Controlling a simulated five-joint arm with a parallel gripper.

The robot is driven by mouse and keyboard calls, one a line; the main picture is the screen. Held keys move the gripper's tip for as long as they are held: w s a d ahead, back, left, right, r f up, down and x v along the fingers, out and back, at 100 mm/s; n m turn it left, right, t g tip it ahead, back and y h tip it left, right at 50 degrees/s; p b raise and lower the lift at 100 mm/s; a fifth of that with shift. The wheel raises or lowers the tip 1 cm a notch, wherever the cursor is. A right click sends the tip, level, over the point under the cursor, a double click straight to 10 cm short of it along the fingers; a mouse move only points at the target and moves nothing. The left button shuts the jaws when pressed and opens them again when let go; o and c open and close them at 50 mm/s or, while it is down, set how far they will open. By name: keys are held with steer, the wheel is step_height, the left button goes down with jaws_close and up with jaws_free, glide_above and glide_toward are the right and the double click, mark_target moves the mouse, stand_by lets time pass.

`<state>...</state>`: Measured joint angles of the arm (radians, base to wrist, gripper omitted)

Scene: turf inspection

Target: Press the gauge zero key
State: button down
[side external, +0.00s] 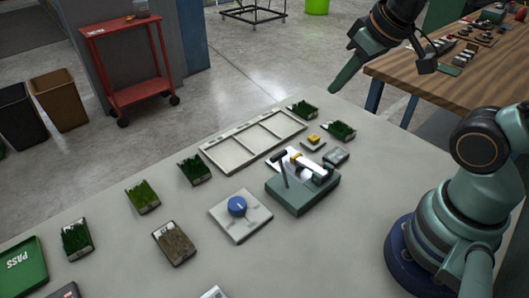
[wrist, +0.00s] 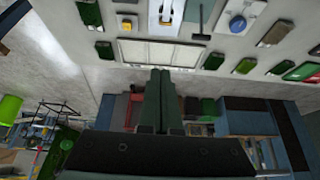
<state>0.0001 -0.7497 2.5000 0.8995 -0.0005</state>
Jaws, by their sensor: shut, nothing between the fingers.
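A small yellow key (side external: 313,138) sits on a pale block towards the back right of the grey table; it also shows near the top of the wrist view (wrist: 127,25). A green gauge-like device (side external: 303,192) with a black-handled lever and a white strip stands in front of the key. My gripper (side external: 334,89) is raised beyond the key in the side view, clear of it and of the table top. Its fingers (wrist: 165,73) are together and empty.
An empty pale three-bay frame (side external: 225,157) lies left of the key. Turf samples (side external: 304,109) and (side external: 341,131) stand close around the key. A blue knob (side external: 237,205) on a plate is nearer the front. A wooden bench (side external: 460,80) stands at the back right.

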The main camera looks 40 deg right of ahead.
steer(key=w+d+f+n, duration=0.2)
steer(key=w+d+f, duration=0.2)
steer(key=w+f, duration=0.15)
steer(key=n+t+h, duration=0.2)
steer(key=n, duration=0.1)
glide_above(317, 138)
step_height(317, 138, down, 7)
steer(key=shift+r, duration=0.15)
steer(key=shift+a, duration=0.15)
steer(key=shift+f, duration=4.4)
steer(key=shift+f, duration=0.45)
